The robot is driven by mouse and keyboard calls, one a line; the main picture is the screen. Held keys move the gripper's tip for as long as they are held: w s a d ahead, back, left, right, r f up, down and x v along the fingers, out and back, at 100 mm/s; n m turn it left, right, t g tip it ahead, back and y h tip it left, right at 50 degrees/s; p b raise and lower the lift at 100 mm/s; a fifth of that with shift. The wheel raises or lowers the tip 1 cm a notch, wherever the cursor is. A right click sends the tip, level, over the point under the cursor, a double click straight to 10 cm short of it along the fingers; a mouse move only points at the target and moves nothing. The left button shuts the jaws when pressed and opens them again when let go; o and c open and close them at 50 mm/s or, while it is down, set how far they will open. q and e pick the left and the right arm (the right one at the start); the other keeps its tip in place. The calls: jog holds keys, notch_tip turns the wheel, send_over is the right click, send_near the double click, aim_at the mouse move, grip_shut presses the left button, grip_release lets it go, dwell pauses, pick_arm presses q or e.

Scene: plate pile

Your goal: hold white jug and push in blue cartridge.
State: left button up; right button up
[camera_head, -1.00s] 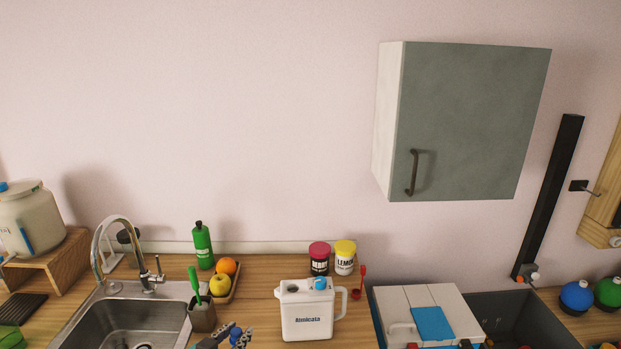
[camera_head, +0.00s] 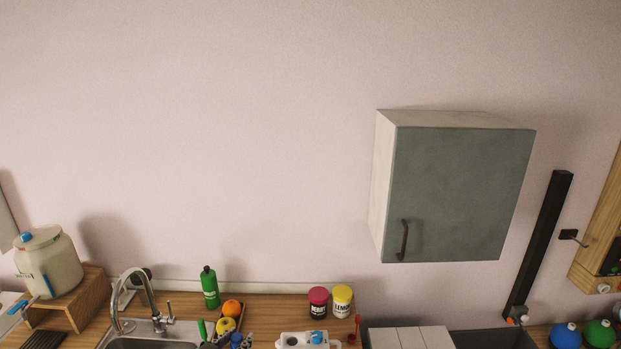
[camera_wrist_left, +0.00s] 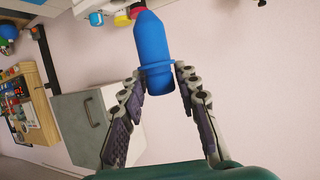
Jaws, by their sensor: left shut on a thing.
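The white jug (camera_head: 292,341) stands on the counter at the bottom edge of the head view. Only its top shows there, with a round blue part (camera_head: 316,338) on its lid; its body and handle are cut off. My left gripper (camera_head: 242,341) is at the bottom edge, left of the jug and apart from it. In the left wrist view its two fingers (camera_wrist_left: 160,80) are shut on a blue cartridge (camera_wrist_left: 155,42), with a rounded tip and a collar. The cartridge's tip points away from the gripper. My right gripper is not in view.
A tray with an orange (camera_head: 232,308) and a yellow fruit (camera_head: 226,325) is close behind my left gripper. A green bottle (camera_head: 210,287), the sink tap (camera_head: 147,300) and two jars (camera_head: 317,302) stand nearby. A cabinet (camera_head: 458,193) hangs at right.

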pick_arm(q)
jog(key=w+d+r+m+g+p, duration=0.1)
jog(key=w+d+m+g+p, duration=0.3)
jog(key=w+d+m+g, duration=0.35)
jog(key=w+d+r+m+g+y+p, duration=0.1)
jog(key=d+r+m+g+y+p, duration=0.1)
jog(key=d+r+m+y+p, duration=0.2)
notch_tip(320, 180, up, 3)
jog(key=m, duration=0.3)
jog(key=shift+w+d, duration=0.25)
jog(key=shift+r, duration=0.1)
jog(key=s+a+r+p, duration=0.2)
jog(key=a+r+p, duration=0.1)
jog(key=a+r, duration=0.2)
jog(key=shift+r+p, duration=0.3)
jog(key=shift+p, duration=0.05)
